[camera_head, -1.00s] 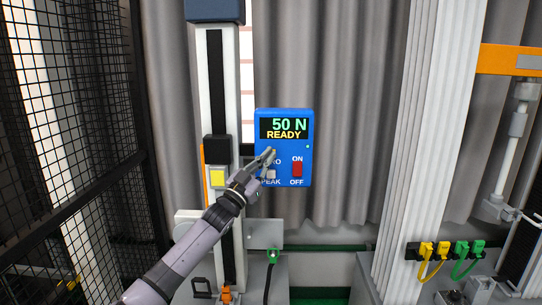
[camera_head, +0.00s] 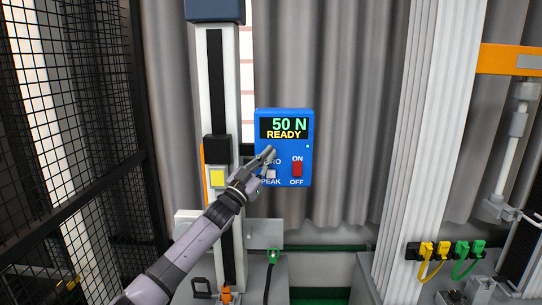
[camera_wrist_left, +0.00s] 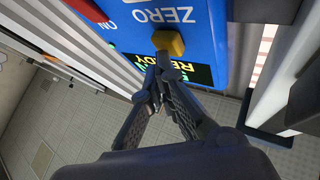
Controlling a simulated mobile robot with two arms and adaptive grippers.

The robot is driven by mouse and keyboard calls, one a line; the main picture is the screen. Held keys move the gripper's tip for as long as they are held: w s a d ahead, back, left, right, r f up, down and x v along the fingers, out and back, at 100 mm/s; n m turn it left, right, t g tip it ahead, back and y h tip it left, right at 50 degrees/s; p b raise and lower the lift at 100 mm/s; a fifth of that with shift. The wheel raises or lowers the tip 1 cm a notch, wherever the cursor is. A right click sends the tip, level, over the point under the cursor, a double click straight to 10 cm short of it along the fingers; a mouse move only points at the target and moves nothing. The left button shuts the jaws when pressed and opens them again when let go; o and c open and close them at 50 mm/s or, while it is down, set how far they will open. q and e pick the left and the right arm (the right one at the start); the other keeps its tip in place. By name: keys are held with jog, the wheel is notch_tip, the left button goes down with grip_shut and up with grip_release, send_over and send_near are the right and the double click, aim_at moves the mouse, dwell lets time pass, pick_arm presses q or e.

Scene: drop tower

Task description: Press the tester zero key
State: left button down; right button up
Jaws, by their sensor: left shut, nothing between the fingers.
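The blue tester box (camera_head: 290,148) stands upright behind my left gripper. Its display (camera_head: 284,128) reads "50 N READY". The yellow zero key (camera_wrist_left: 168,42) shows in the left wrist view next to the word ZERO; in the head view my gripper covers it. My left gripper (camera_head: 269,152) is shut and empty, with its fingertips at the key. The fingertips also show in the left wrist view (camera_wrist_left: 163,62), beside the key; I cannot tell whether they touch it. My right gripper is not in view.
The tester also has a pale peak key (camera_head: 271,174) and a red on/off switch (camera_head: 297,169). Black mesh (camera_head: 75,110) is at far left.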

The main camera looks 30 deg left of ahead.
pick_arm(q)
jog(key=shift+w+a, duration=0.2)
jog(key=shift+w, duration=0.1)
dwell(0.4)
jog(key=shift+s+d, duration=0.5)
jog(key=shift+s, duration=0.3)
jog(key=s+d, duration=0.1)
jog(key=s+p, duration=0.1)
jog(key=s+d, duration=0.1)
jog(key=s, duration=0.1)
jog(key=shift+s+d+p, duration=0.1)
jog(key=shift+d+p, duration=0.2)
jog(key=shift+f, duration=0.1)
dwell(0.5)
